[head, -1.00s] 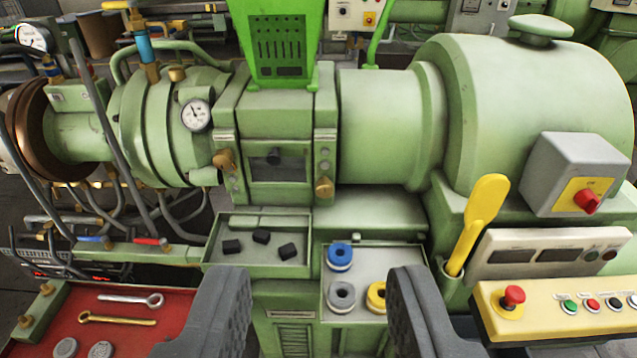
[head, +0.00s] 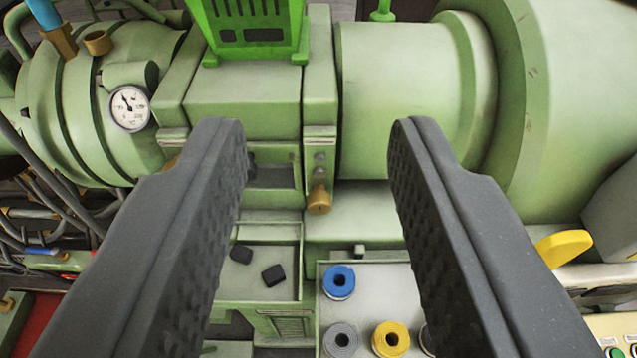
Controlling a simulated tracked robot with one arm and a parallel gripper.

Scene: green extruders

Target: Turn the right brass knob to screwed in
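The right brass knob (head: 319,199) sits on the right flange of the green extruder, beside the small window panel, below two small grey bolts. It lies in the picture between the two fingers of my gripper (head: 318,140), nearer the left one. My gripper is open and empty, with one dark grey finger on each side of the view. I see no contact between fingers and knob. The left brass knob is mostly hidden behind the left finger. The window panel (head: 270,205) is partly covered by that finger too.
Below is a tray (head: 300,240) with black blocks, and a right tray (head: 375,275) with blue, grey and yellow spools. A pressure gauge (head: 129,107) is at the left. A bright green hopper (head: 255,30) stands above. A yellow handle (head: 563,247) is at the right.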

